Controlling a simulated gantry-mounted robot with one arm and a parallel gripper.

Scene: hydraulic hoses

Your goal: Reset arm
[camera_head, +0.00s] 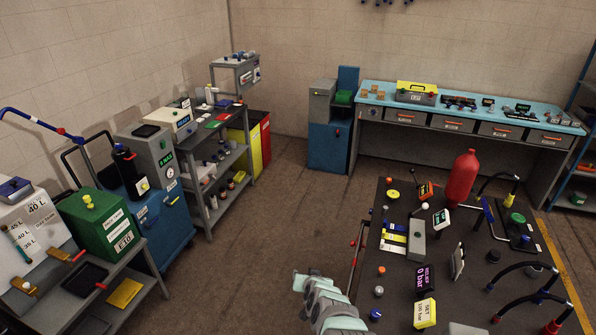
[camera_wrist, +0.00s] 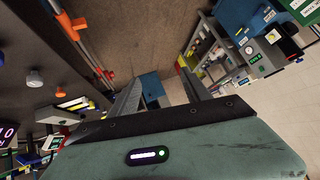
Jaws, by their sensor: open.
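My arm shows at the bottom middle of the head view, with its end (camera_head: 312,279) over the floor just left of the dark workbench (camera_head: 395,193). In the wrist view my gripper (camera_wrist: 163,88) has its two grey fingers spread apart. Nothing is between the fingers. Beyond them is brown floor and, farther off, a blue cabinet (camera_wrist: 152,87). The fingertips are small in the head view.
The dark workbench at right carries a red cylinder (camera_head: 461,179), several hoses (camera_head: 525,268) and displays. A grey shelf unit (camera_head: 215,205), a blue machine (camera_head: 165,225) and a green box (camera_head: 104,228) line the left. Brown floor (camera_head: 270,215) is clear between.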

